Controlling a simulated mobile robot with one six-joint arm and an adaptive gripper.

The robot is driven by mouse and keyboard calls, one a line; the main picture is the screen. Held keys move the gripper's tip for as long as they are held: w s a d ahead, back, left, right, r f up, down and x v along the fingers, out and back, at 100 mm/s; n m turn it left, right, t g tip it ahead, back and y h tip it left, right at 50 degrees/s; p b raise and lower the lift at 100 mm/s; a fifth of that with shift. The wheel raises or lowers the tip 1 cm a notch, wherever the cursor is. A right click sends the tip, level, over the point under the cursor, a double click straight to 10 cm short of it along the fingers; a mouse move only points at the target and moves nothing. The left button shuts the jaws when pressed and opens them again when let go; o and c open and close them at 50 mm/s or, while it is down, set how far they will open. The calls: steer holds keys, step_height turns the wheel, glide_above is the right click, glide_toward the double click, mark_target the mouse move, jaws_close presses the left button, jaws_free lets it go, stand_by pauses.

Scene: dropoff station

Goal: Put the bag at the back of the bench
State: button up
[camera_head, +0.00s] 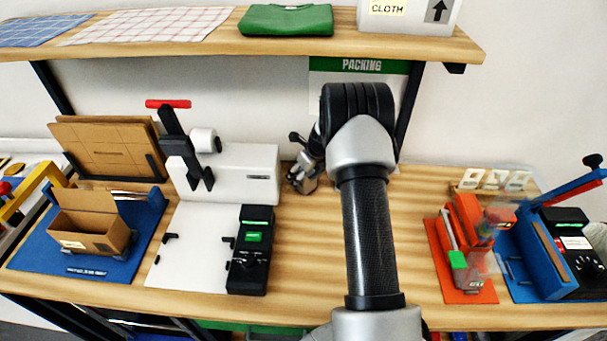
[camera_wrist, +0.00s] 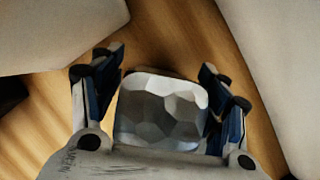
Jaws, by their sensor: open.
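A grey, shiny, faceted bundle (camera_wrist: 162,112), which looks like the bag, is between the fingers of my gripper (camera_wrist: 160,78) in the wrist view. The two dark-blue fingers stand apart on either side of it, with wood below. I cannot tell whether they touch it. In the head view my gripper (camera_head: 303,178) is low at the back of the wooden bench (camera_head: 310,260), right of the white machine. The bundle is hard to make out there, and my arm hides part of the bench.
The white machine (camera_head: 235,172) with a red-handled lever stands close left of my gripper. An open carton (camera_head: 90,240) is on a blue mat at left. Red and blue fixtures (camera_head: 468,265) are at right. A shelf (camera_head: 250,45) overhangs the back. Bench front centre is clear.

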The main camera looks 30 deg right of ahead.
steer(key=p+v, duration=0.3)
steer(key=v, duration=0.9)
steer(key=shift+r, duration=0.15)
stand_by(0.4)
